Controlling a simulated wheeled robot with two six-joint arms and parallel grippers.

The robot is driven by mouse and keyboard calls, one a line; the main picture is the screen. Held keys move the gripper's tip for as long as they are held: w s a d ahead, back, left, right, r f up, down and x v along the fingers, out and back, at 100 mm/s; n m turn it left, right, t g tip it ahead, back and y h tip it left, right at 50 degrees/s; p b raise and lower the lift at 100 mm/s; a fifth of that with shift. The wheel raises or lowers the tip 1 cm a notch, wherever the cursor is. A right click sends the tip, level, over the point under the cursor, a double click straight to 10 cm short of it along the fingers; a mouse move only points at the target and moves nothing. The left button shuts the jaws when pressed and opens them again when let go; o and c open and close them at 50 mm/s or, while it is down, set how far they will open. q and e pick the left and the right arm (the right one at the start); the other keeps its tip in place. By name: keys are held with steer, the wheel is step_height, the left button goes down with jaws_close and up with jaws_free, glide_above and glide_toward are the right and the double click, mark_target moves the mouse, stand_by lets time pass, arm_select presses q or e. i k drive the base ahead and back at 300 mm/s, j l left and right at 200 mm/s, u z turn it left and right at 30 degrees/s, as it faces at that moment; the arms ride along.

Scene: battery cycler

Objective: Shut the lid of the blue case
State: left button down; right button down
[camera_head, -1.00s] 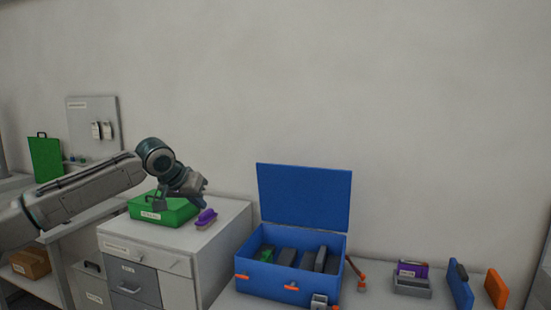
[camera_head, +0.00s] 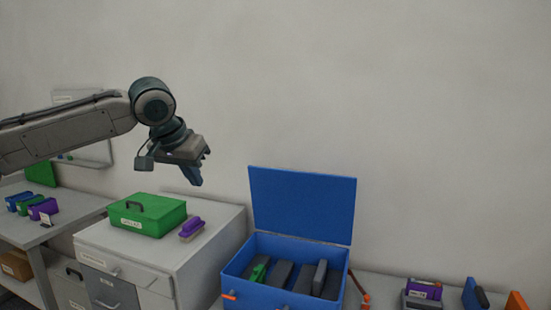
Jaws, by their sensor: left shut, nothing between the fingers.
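The blue case (camera_head: 258,292) stands on the bench at the lower middle, its front cut off by the bottom edge. Its lid (camera_head: 302,205) is open and stands upright at the back. Several dark grey blocks and a green piece (camera_head: 258,270) lie inside. My left gripper (camera_head: 196,182) is shut and empty. It hangs in the air to the left of the lid, above the drawer cabinet and apart from the case. My right gripper is not in view.
A green box (camera_head: 147,216) with a handle and a purple brush-like object (camera_head: 191,228) sit on the drawer cabinet (camera_head: 205,260). A red-tipped tool (camera_head: 360,290) lies right of the case. A grey holder (camera_head: 415,300) and blue and orange panels stand farther right.

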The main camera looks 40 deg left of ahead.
mark_target(316, 205)
steer(key=i+j, duration=0.2)
steer(key=i, duration=0.25)
steer(key=i+j, duration=0.25)
steer(key=i, duration=0.25)
steer(key=i+j, duration=0.2)
steer(key=i, duration=0.25)
